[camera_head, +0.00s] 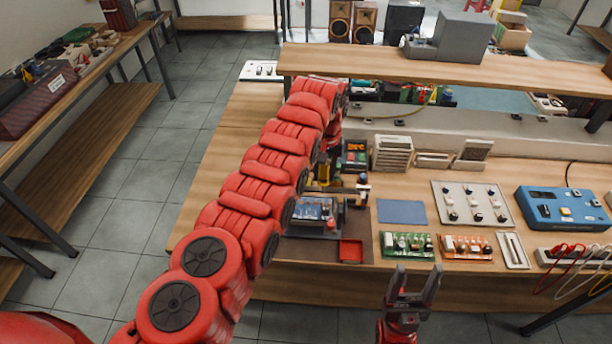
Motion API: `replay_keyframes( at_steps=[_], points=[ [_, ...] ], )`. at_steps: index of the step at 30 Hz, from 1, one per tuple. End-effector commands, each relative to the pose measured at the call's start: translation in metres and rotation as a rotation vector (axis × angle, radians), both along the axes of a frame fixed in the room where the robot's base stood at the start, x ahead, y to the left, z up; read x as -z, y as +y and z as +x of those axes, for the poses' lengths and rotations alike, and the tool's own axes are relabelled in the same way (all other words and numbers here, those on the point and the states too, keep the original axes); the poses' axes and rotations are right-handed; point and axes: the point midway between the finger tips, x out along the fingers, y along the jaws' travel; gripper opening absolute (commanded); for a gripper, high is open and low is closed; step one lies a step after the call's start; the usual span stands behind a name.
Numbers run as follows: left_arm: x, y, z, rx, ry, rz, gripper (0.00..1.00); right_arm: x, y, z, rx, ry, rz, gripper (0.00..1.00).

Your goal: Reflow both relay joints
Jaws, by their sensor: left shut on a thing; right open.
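My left arm reaches across the bench, and its gripper (326,166) is partly hidden behind its red links. It is shut on a yellow-and-dark tool (323,172), small and mostly covered, above a circuit board. This board (312,208) sits in a dark holder on the brown mat (290,249). The relay joints are too small to make out, and I cannot tell whether the tool touches the board. My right gripper (418,274) is open and empty in front of the bench's front edge, below the green board (407,245) and the orange board (466,247).
A blue-grey pad (402,211), a white panel with knobs (472,203) and a blue instrument (562,208) stand to the right. Red and white leads (570,262) hang at the right edge. A raised shelf (440,68) spans the back.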

Motion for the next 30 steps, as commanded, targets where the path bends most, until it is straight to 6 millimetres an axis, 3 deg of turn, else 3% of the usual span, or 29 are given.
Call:
replay_keyframes(
  at_steps=[5, 18, 30],
  points=[
    [0.005, -0.003, 0.000, 0.002, 0.000, 0.000, 0.00, 0.004, 0.000, 0.000, 0.000, 0.000, 0.000, 0.60],
    [0.045, -0.003, 0.000, 0.001, -0.001, 0.000, 0.00, 0.032, 0.000, 0.000, 0.000, 0.000, 0.000, 0.60],
    [0.045, -0.002, 0.000, 0.001, -0.001, 0.000, 0.00, 0.032, 0.000, 0.000, 0.000, 0.000, 0.000, 0.60]
  ],
)
